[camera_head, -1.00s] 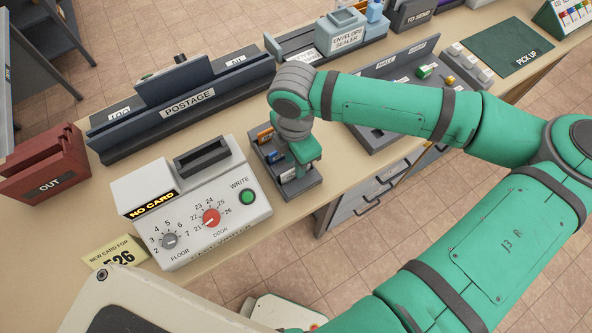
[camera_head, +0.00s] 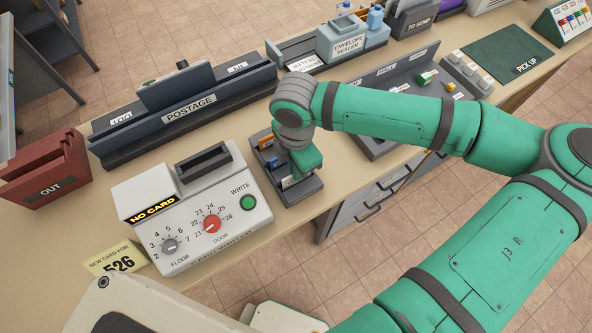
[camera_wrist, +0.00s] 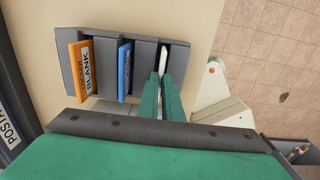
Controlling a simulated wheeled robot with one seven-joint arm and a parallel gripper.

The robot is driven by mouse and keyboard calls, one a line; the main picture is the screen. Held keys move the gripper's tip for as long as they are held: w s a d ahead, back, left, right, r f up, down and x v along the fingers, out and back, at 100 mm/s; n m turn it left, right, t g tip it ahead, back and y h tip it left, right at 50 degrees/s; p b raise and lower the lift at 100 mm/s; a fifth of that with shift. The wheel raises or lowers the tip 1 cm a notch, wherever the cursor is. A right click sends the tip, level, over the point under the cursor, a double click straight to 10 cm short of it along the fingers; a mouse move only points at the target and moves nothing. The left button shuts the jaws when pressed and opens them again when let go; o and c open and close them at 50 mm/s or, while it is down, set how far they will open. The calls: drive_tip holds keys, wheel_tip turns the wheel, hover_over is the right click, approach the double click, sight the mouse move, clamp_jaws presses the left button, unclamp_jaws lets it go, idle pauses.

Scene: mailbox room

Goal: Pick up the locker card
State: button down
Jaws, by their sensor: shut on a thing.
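A dark grey card rack (camera_head: 302,190) stands on the counter to the right of the card writer. It also shows in the wrist view (camera_wrist: 103,45). It holds an orange card (camera_wrist: 80,66) whose label reads BLANK with a smaller word that looks like LOCKER, a blue card (camera_wrist: 125,70), and a white card (camera_wrist: 164,58) in the rightmost slot. My gripper (camera_wrist: 163,82) is over that rightmost slot, its fingers shut on the white card, which still sits in the rack. My gripper hides most of this card, and any print on it is unreadable. The head view shows my gripper (camera_head: 303,163) from above.
The card writer (camera_head: 193,208) reads NO CARD and has two dials and a green WRITE button. A note (camera_head: 113,260) reads NEW CARD FOR 526. The POSTAGE holder (camera_head: 187,106) stands behind, and a red OUT tray (camera_head: 45,175) is at left. The counter's front edge is close to the rack.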

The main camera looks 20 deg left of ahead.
wheel_tip(320, 180, up, 9)
drive_tip(key=shift+r, duration=0.2)
idle(0.3)
